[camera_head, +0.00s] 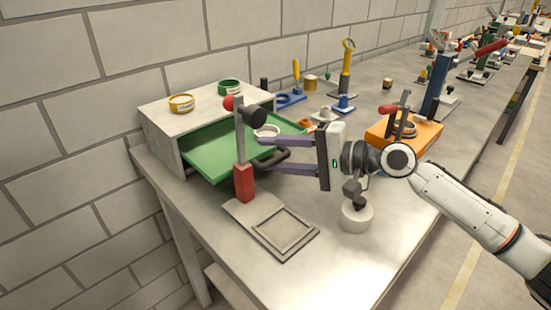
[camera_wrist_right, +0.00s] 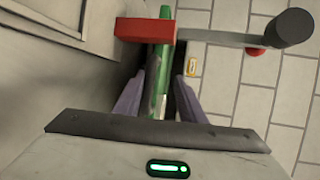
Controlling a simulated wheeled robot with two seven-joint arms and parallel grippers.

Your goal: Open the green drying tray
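The green drying tray (camera_head: 205,150) sticks out of the front of a pale grey box (camera_head: 163,140). A small white ring-shaped dish (camera_head: 267,131) shows at its right part. A dark handle (camera_head: 270,158) is at its front edge. My right gripper (camera_head: 259,154) is at the handle, with its purple fingers apart, one on each side of it. In the right wrist view the green tray (camera_wrist_right: 165,50) shows edge-on between the fingers (camera_wrist_right: 160,95). Whether a finger touches the handle is unclear. My left gripper is not in view.
A post with a red base (camera_head: 243,183), a dark knob and a red ball stands close in front of the tray. A plate with a square frame (camera_head: 283,230) lies before it. A white round block (camera_head: 356,217) is below my right wrist. An orange block (camera_head: 415,138) stands behind it.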

